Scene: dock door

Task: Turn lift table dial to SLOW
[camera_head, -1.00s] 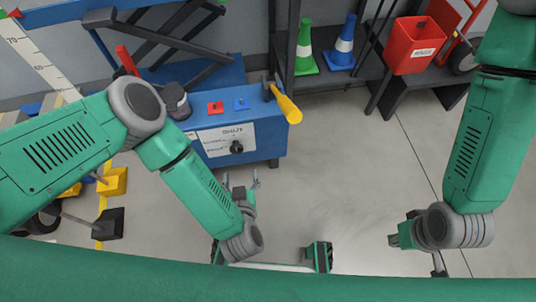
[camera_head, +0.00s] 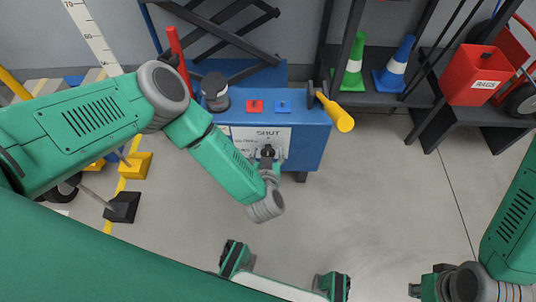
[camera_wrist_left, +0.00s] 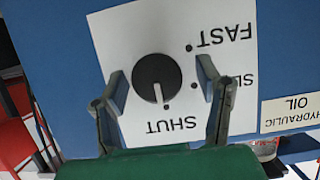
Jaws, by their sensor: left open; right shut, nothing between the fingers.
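The black round dial (camera_wrist_left: 157,78) sits on a white label plate (camera_wrist_left: 118,45) on the blue lift table base (camera_head: 310,150). In the left wrist view the lettering is upside down, and the dial's white pointer line points toward SHUT. FAST is at the upper right; SLOW, at the right, is partly hidden by a finger. My left gripper (camera_wrist_left: 166,100) is open, its fingers on either side of the dial; contact cannot be told. In the head view my left gripper (camera_head: 267,160) is at the panel. My right gripper (camera_head: 416,290) is shut and empty at the bottom right.
Cones, shelving and a red rags bin (camera_head: 472,75) stand at the back right. Open floor lies in front.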

